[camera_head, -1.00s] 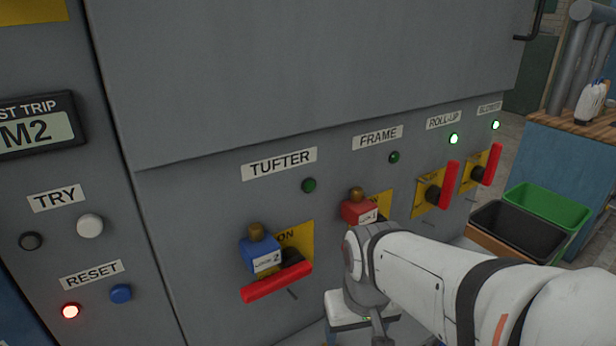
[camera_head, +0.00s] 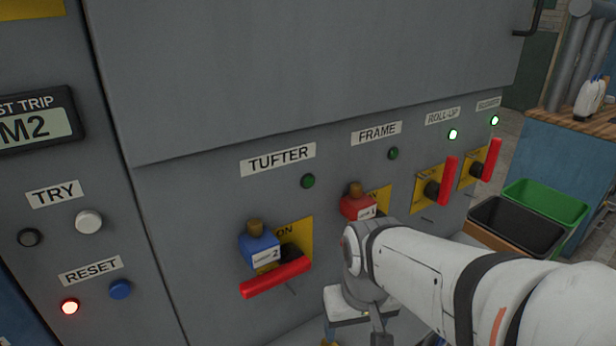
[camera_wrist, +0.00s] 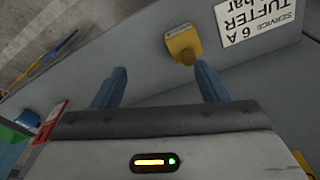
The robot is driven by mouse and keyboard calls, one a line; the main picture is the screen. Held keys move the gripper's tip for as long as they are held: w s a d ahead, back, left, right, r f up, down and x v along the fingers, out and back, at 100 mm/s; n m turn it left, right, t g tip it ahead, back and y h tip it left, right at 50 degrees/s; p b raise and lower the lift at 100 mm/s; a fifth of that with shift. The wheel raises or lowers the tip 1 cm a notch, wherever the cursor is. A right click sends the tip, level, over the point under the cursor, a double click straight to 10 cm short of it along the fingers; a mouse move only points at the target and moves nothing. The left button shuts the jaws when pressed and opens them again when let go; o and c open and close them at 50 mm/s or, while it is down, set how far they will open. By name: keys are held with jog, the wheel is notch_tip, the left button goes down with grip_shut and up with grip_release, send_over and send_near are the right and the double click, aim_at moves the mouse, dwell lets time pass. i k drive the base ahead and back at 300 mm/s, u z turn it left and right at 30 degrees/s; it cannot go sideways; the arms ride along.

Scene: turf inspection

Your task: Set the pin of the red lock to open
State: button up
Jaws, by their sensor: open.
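The red lock (camera_head: 357,205) hangs at the FRAME switch in the head view, with a brass cylinder on top and a white label on its front. I cannot make out a separate pin on it or how it is set. My arm's wrist is just below and right of the lock and hides the FRAME handle. In the wrist view, my gripper (camera_wrist: 159,75) has its two blue fingers apart with nothing between them. The gripper is below the red lock in the head view, mostly hidden. A red piece (camera_wrist: 52,122) at the left of the wrist view is unclear.
A blue lock (camera_head: 260,249) with label 2 hangs by the TUFTER switch's red handle (camera_head: 276,279). Red handles of ROLL-UP (camera_head: 449,180) and its neighbour stand upright. Bins (camera_head: 518,228) are at the right. A yellow block (camera_wrist: 184,46) is beyond the fingers.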

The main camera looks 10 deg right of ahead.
aim_at(355, 189)
jog(key=z, duration=1.15)
jog(key=k, duration=0.6)
jog(key=u, duration=0.7)
